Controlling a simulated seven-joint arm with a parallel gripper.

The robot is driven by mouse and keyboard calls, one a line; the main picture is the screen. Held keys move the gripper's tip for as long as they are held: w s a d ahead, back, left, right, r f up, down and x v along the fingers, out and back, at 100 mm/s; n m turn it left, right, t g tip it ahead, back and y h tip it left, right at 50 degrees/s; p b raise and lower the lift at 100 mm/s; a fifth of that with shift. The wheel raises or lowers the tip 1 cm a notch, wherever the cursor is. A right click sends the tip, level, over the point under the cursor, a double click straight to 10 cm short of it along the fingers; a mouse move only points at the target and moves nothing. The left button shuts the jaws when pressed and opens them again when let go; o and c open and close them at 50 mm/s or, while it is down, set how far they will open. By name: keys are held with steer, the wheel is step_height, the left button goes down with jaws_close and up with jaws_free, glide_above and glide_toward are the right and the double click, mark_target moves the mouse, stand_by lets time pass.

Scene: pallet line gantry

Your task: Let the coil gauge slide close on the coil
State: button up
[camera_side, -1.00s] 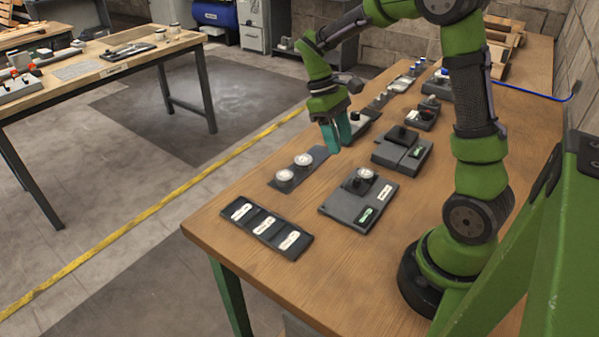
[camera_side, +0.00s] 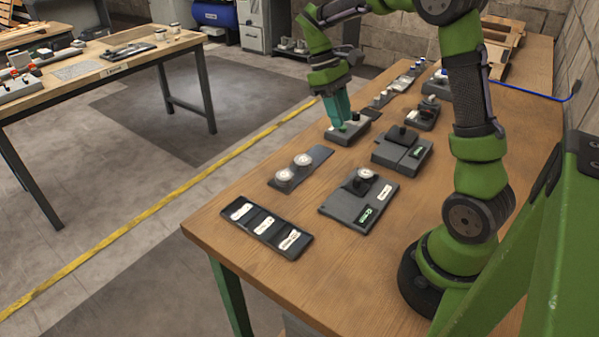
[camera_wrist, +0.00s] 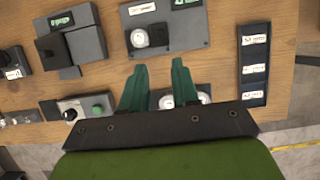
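A dark grey slide block with a black knob (camera_side: 402,134) sits on a base with a green label (camera_side: 418,153); it also shows at the upper left of the wrist view (camera_wrist: 54,50). It may be the coil gauge slide, but its lettering is too small to read. A second grey plate (camera_side: 342,208) carries a round white dial (camera_side: 364,173), also seen in the wrist view (camera_wrist: 139,38). I cannot make out a coil. My gripper (camera_side: 342,121) is above the small grey box with a green button (camera_side: 338,137). In the wrist view its teal fingers (camera_wrist: 159,68) stand apart, empty.
A dark tray with several white labels (camera_side: 247,210) lies at the near table edge. Two round white dials (camera_side: 293,168) stand on a dark strip. More small fixtures (camera_side: 424,113) line the back. Bare wood (camera_side: 300,205) shows between plates.

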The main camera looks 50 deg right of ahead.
mark_target(358, 179)
steer(key=x, duration=1.6)
steer(key=shift+f, duration=0.25)
jaws_close()
